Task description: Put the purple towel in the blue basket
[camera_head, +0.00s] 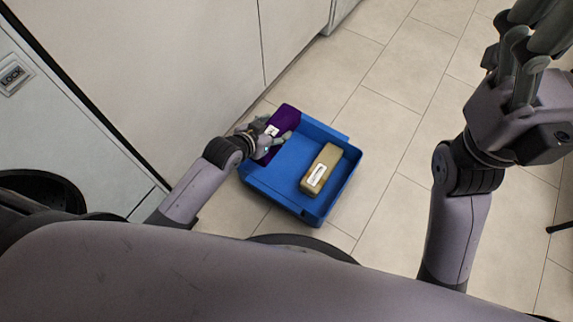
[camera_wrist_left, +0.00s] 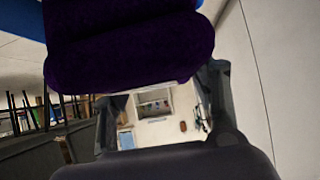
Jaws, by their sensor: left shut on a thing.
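The purple towel (camera_head: 286,117) is a dark folded bundle with a white label at the far left corner of the blue basket (camera_head: 277,191). My left gripper (camera_head: 271,141) is shut on the towel, which also fills the upper part of the left wrist view (camera_wrist_left: 130,52). The left fingers (camera_wrist_left: 163,105) show on either side below it. The towel covers that corner of the basket; I cannot tell whether it rests on the rim or hangs above. My right gripper (camera_head: 536,42) is raised at the upper right, away from the basket, its fingertips partly cut off.
A tan block-shaped item with a white label (camera_head: 321,170) lies in the right part of the basket. The basket stands on the tiled floor (camera_head: 400,75), close to pale cabinet fronts (camera_head: 170,60) on its left. The floor right of the basket is clear.

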